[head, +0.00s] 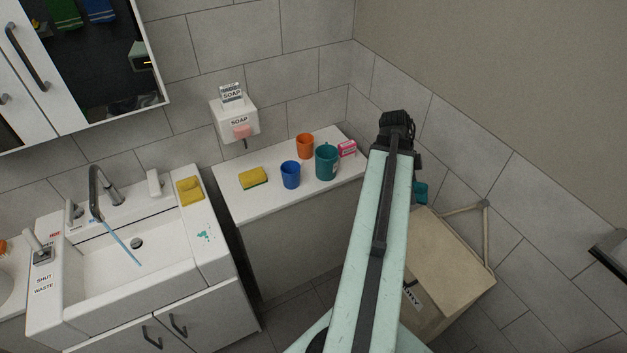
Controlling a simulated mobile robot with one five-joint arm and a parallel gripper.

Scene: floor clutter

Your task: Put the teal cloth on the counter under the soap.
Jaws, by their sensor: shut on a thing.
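A teal piece (420,192), which looks like the teal cloth, shows just right of my arm, above the wooden box. My gripper (418,166) is mostly hidden behind my own arm; it is shut on this teal piece. The fingertips and most of the cloth cannot be seen. The soap dispenser (233,119), labelled SOAP, is on the tiled wall with a pink part at its front. The white counter (270,210) is below it, to the left of my gripper.
On the counter are a yellow sponge (253,178), a blue cup (290,175), an orange cup (305,146), a teal cup (327,162) and a pink box (347,148). A sink (110,265) with a yellow cloth (190,191) stands left.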

